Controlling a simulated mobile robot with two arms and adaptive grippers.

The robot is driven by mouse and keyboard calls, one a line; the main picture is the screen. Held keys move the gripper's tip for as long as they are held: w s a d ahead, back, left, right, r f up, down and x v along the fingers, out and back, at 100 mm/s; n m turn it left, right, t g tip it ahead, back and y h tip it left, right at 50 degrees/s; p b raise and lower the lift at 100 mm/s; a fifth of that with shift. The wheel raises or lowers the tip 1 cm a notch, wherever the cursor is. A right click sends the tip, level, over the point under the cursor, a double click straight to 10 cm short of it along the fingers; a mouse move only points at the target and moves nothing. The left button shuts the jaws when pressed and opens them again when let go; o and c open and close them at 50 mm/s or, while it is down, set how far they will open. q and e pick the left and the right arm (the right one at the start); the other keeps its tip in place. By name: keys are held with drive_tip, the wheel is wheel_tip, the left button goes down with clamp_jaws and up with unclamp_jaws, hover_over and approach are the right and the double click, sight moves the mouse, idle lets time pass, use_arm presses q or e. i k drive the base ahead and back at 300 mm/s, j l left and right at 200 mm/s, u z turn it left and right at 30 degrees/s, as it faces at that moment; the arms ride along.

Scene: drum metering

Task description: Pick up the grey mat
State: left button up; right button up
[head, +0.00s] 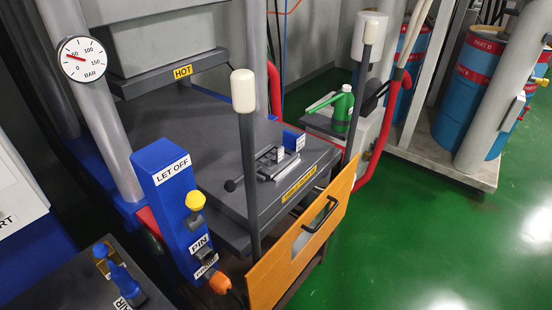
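I cannot pick out a grey mat for certain. A dark grey slab (208,150) with a yellow label on its front edge lies under the raised plate marked HOT (182,71). On the slab sits a small grey metal frame-like piece (277,163) with white tags, beside a small blue block (294,139). Neither of my grippers is in view.
A blue post marked LET OFF (167,205) and a pressure gauge (82,58) stand at left. An orange panel with a black handle (300,245) and white-knobbed levers (243,92) stand in front. Blue drums (487,85) are at back right. Green floor (430,220) is clear at right.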

sight(274, 159)
drive_tip(key=i+l+u, duration=0.25)
drive_tip(key=u, duration=0.15)
drive_tip(key=i+l+u, duration=0.15)
drive_tip(key=l+u, duration=0.25)
drive_tip(key=i+l+u, duration=0.15)
drive_tip(key=l+u, duration=0.25)
